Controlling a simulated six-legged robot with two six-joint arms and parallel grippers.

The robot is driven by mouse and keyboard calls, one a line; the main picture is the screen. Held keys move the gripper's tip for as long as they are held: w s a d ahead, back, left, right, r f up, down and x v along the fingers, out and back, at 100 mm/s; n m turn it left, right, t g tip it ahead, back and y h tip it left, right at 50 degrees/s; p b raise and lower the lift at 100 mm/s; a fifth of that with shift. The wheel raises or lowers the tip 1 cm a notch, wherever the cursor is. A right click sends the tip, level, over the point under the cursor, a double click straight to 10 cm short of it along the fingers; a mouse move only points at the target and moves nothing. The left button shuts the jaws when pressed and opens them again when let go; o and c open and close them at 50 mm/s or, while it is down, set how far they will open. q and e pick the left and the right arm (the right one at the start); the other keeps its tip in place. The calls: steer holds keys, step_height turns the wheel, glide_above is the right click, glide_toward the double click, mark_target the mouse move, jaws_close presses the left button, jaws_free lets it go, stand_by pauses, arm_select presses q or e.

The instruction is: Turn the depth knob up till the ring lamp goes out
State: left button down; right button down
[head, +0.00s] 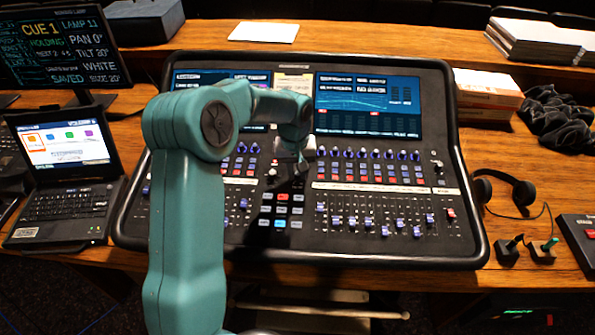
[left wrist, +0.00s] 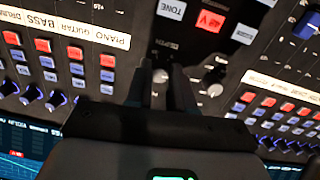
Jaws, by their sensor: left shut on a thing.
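The mixing desk (head: 385,258) fills the middle of the head view. My left gripper (head: 301,166) reaches down to its centre strip, right of the middle. In the left wrist view my left gripper (left wrist: 163,82) has its two dark fingers close together, shut on a small grey knob (left wrist: 161,75) that shows between the tips. My arm hides the knob in the head view. I cannot make out a ring lamp in either view. My right gripper is not in view.
Other pale knobs (left wrist: 215,89) stand close beside the fingers. Rows of blue knobs and faders (head: 385,230) lie to the right. A laptop (head: 65,170) stands left of the desk; headphones (head: 522,192) lie on the right. A monitor (head: 62,45) shows "CUE 1 HOLDING".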

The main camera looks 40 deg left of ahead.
arm_select(q)
steer(key=shift+w+a+r+m, duration=0.1)
steer(key=shift+m, duration=0.6)
steer(key=c, duration=1)
jaws_free()
steer(key=r, duration=1.1)
steer(key=s+r, duration=0.1)
steer(key=r, duration=0.4)
steer(key=shift+r+b, duration=0.15)
steer(key=shift+b, duration=0.25)
